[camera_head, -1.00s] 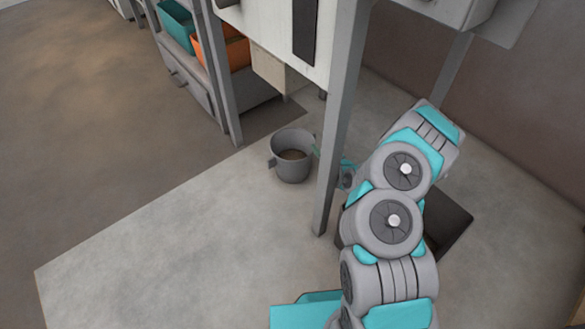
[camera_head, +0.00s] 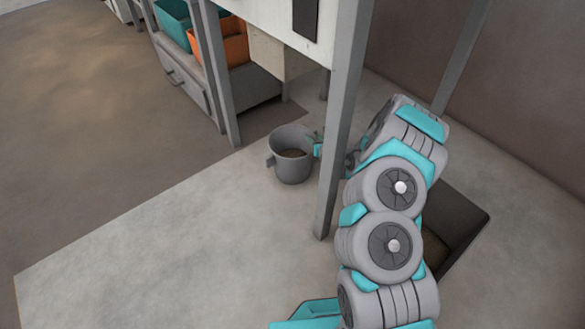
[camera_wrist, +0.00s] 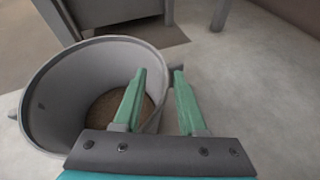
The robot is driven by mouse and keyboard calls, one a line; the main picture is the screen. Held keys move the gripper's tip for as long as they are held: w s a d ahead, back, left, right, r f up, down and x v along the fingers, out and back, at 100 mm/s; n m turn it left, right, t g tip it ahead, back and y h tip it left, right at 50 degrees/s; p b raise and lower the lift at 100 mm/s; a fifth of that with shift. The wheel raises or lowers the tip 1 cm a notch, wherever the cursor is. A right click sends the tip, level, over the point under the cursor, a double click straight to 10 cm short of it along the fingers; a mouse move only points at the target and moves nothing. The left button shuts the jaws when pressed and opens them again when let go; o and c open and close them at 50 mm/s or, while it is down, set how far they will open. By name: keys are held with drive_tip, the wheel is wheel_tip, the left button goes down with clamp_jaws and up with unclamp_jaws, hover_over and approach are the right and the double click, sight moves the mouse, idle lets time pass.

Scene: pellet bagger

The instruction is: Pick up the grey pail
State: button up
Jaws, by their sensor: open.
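The grey pail (camera_head: 290,167) stands upright on the pale floor, left of a grey metal post in the head view. Brown material lies in its bottom. In the wrist view the pail (camera_wrist: 48,95) fills the left side, with a small lug on its right outer side. My gripper (camera_wrist: 158,75) is open, with green fingers. One finger shows over the inside of the pail and the other outside it, with the right wall of the pail between them in the picture. In the head view my gripper (camera_head: 316,142) is at the pail's right rim, partly hidden by the post.
The grey post (camera_head: 340,130) of a machine frame stands close to the right of the pail. A rack with teal (camera_head: 174,20) and orange (camera_head: 230,45) bins is behind. A dark tray (camera_head: 465,225) lies right of my arm. Floor left of the pail is clear.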

drive_tip(key=shift+w, duration=0.2)
drive_tip(key=shift+c, duration=0.3)
clamp_jaws()
idle(1.1)
